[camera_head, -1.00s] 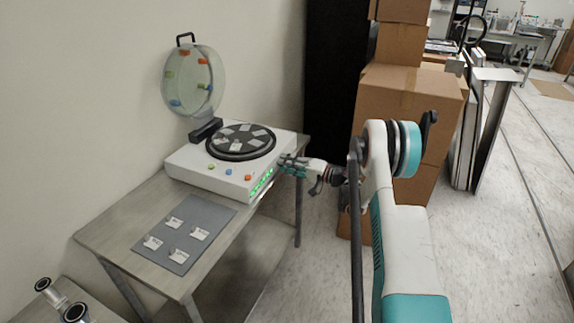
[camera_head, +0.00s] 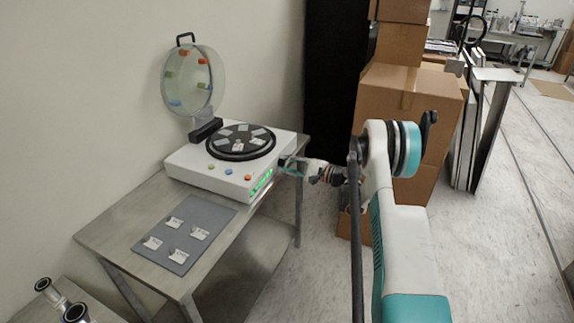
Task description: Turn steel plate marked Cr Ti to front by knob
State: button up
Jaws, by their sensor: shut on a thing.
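A white machine (camera_head: 205,181) stands on the table with its round clear lid (camera_head: 186,90) raised. Its black turntable (camera_head: 240,157) carries several light steel plates (camera_head: 238,146); their markings are too small to read. My gripper (camera_head: 285,166) is at the right side of the machine, shut on what appears to be the knob there. The knob itself is hidden by the fingers.
A grey mat (camera_head: 200,215) with several small pale pieces lies on the table (camera_head: 110,225) in front of the machine. Coloured buttons (camera_head: 229,172) sit on the machine's front. Cardboard boxes (camera_head: 385,105) stand behind my arm at the right.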

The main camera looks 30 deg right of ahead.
jog(key=shift+m, duration=0.3)
jog(key=o, duration=1.1)
